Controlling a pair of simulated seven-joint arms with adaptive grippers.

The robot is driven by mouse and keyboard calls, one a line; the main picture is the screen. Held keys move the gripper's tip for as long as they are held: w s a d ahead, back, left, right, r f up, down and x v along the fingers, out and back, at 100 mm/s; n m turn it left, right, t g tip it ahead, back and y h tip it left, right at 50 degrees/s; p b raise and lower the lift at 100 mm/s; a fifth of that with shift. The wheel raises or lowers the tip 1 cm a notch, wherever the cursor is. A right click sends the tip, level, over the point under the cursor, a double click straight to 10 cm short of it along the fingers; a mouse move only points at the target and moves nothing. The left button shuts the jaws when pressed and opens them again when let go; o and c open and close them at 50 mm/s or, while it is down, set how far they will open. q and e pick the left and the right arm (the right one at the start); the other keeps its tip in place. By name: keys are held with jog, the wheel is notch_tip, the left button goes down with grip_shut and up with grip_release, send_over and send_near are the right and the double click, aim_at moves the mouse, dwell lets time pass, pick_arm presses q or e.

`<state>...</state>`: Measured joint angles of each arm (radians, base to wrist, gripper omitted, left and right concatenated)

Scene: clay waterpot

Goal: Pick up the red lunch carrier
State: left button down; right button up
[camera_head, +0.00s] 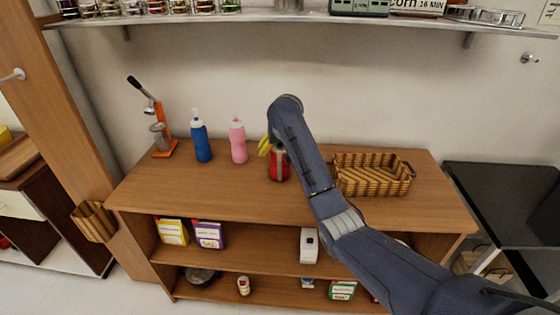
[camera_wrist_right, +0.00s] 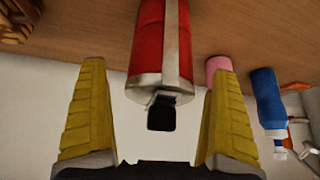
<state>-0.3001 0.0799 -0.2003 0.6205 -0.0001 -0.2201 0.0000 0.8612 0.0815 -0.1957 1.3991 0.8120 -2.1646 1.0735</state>
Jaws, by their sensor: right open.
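The red lunch carrier (camera_head: 279,168) stands on the wooden cabinet top, between the pink bottle and the wicker basket. My right arm hides part of it in the head view. In the right wrist view the red carrier (camera_wrist_right: 162,45), with silver trim and a dark handle or clasp, lies between the two yellow fingers. My right gripper (camera_head: 266,145) is at the carrier's upper left in the head view. It is open, with a finger on either side and visible gaps to the carrier (camera_wrist_right: 155,110). My left gripper is not in view.
A pink bottle (camera_head: 238,140) and a blue bottle (camera_head: 201,138) stand left of the carrier, with an orange juicer press (camera_head: 163,135) beyond. A wicker basket (camera_head: 372,174) is to the right. A metal shelf (camera_head: 240,18) hangs above. The counter's front left is clear.

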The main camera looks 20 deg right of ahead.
jog(key=shift+x, duration=1.45)
jog(key=c, duration=1.7)
jog(key=shift+r, duration=0.1)
jog(key=shift+c, duration=0.2)
